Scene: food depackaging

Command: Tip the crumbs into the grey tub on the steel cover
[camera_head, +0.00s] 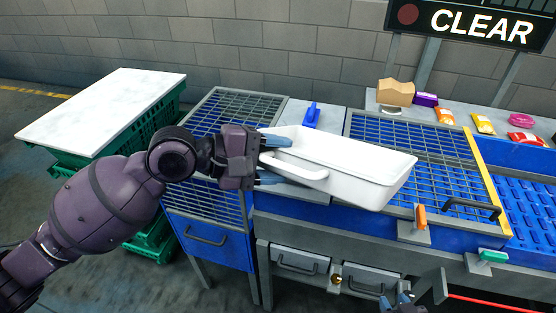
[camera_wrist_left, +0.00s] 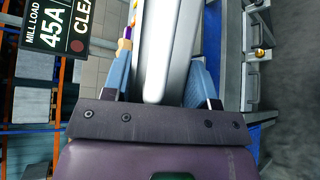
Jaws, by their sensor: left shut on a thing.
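My left gripper (camera_head: 276,160) is shut on the handle end of a long white tray (camera_head: 350,160), holding it raised above the blue machine. The tray looks slightly tilted, lower toward its right end. Its inside looks pale and plain; I cannot make out crumbs. In the left wrist view the tray (camera_wrist_left: 168,45) runs between the two blue fingers of the gripper (camera_wrist_left: 160,75). I cannot pick out a separate grey tub; the held tray hides part of the surface behind it. A grey steel cover (camera_head: 296,114) shows behind the tray. My right gripper (camera_head: 396,303) is partly visible at the bottom edge.
A blue scoop (camera_head: 312,114) sits on the steel cover, between a left grid (camera_head: 225,112) and a right grid (camera_head: 395,135). Packets and a cardboard box (camera_head: 396,92) lie on the back shelf. Green crates with a white top (camera_head: 105,105) stand left. Orange (camera_head: 420,217) and green (camera_head: 493,256) handles project in front.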

